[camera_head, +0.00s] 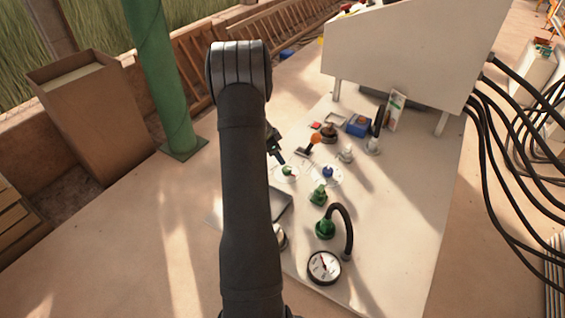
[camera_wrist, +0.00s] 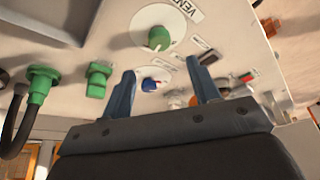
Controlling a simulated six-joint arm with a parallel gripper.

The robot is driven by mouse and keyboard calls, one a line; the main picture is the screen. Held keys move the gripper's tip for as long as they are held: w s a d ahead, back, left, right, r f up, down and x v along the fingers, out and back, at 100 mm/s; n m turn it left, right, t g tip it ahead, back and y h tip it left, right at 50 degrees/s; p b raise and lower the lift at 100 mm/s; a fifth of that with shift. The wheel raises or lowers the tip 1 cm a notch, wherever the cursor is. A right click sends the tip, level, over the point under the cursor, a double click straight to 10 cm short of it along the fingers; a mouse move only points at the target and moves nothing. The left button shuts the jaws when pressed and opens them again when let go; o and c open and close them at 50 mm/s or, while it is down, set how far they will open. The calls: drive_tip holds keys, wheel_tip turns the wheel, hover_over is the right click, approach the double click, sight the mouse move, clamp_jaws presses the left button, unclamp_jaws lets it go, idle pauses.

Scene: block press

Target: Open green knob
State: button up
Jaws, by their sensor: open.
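The green knob (camera_head: 288,171) sits on a white round dial on the pale panel, just right of my dark arm in the head view. In the wrist view the green knob (camera_wrist: 159,38) shows whole on its white dial, beyond the fingertips and apart from them. My gripper (camera_wrist: 162,68) has its two blue fingers spread with nothing held between them. In the head view my gripper (camera_head: 280,157) is partly hidden by my arm, and its tips show close to the green knob.
A blue knob (camera_head: 327,172) on its own dial is right of the green one. Green fittings (camera_head: 318,195) (camera_head: 325,228), a black hose (camera_head: 347,232) and a gauge (camera_head: 324,266) lie nearer. An orange-topped lever (camera_head: 313,141) stands behind. Bare panel (camera_head: 390,220) lies to the right.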

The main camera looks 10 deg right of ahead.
sight(287, 168)
drive_tip(key=v, duration=0.8)
drive_tip(key=shift+r, duration=0.3)
drive_tip(key=x, duration=1.7)
drive_tip(key=shift+f, duration=0.25)
drive_tip(key=shift+a+r, duration=0.1)
drive_tip(key=shift+s, duration=0.1)
drive_tip(key=shift+n+t, duration=0.3)
drive_tip(key=shift+n, duration=0.6)
drive_tip(key=n, duration=0.2)
drive_tip(key=n+t+y, duration=0.1)
drive_tip(key=n, duration=0.2)
drive_tip(key=shift+s+t, duration=0.15)
drive_tip(key=shift+t, duration=0.15)
drive_tip(key=shift+n+t+y, duration=0.5)
drive_tip(key=shift+n+y, duration=0.1)
drive_tip(key=shift+n, duration=1)
drive_tip(key=shift+d+n, duration=0.25)
drive_tip(key=shift+n, duration=0.05)
